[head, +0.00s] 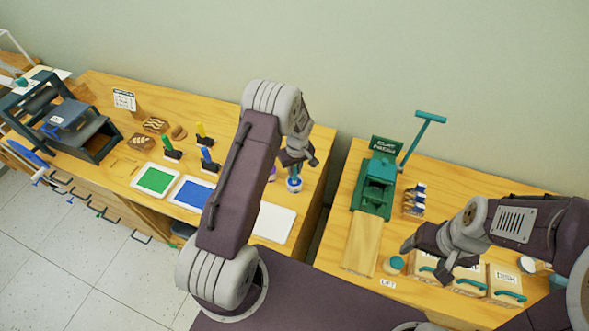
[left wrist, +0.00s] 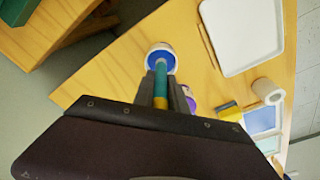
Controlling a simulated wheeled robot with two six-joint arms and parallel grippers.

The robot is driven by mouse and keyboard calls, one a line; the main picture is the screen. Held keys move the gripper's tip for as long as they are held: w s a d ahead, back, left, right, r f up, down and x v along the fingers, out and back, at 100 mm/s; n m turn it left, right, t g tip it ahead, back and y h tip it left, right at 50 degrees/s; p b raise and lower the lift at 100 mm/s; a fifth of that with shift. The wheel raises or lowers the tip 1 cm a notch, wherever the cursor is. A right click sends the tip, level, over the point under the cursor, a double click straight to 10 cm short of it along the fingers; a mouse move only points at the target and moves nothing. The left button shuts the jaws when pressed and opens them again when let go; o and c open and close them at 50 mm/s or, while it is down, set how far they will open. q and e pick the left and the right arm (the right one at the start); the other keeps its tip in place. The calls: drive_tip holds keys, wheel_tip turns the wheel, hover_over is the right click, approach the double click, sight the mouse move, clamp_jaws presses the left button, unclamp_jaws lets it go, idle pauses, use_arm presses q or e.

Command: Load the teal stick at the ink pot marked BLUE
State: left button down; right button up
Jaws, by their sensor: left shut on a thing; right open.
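My left gripper (head: 297,160) is shut on the teal stick (left wrist: 161,82), which also has a yellow band near the jaws. The stick's far end overlaps the blue ink of a white-rimmed ink pot (left wrist: 160,57) in the left wrist view; I cannot tell whether it touches the ink. In the head view this pot (head: 294,185) stands right below my left gripper, near the right end of the left table. No mark on the pot is readable. My right gripper (head: 408,245) is open and empty above the right table.
A purple pot (left wrist: 190,101) stands close beside the blue one. A white tray (head: 274,222), a blue pad (head: 191,193) and a green pad (head: 156,180) lie on the left table (head: 235,150). A gap separates it from the right table, which holds a green clay press (head: 375,185).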

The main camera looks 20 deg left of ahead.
use_arm(q)
drive_tip(key=shift+s+f+b, duration=0.1)
drive_tip(key=shift+f+b, duration=0.15)
drive_tip(key=shift+b, duration=0.05)
idle(1.2)
drive_tip(key=shift+r+p, duration=2.45)
drive_tip(key=shift+r, duration=1.15)
drive_tip(key=shift+f, duration=0.15)
drive_tip(key=shift+w+d+f+b, duration=0.1)
drive_tip(key=shift+w+b, duration=0.15)
drive_tip(key=shift+b, duration=0.2)
drive_tip(key=s+d+r+m+b, duration=0.1)
drive_tip(key=s+d+m+b, duration=0.1)
drive_tip(key=s, duration=0.4)
drive_tip(key=s+d+r+m+h+b, duration=0.1)
drive_tip(key=s+d+r+m+b, duration=0.1)
drive_tip(key=s+m, duration=0.4)
drive_tip(key=d+m+b, duration=0.1)
drive_tip(key=b, duration=0.1)
drive_tip(key=shift+s+m+b, duration=0.3)
drive_tip(key=shift+s+b, duration=0.05)
drive_tip(key=shift+s, duration=0.05)
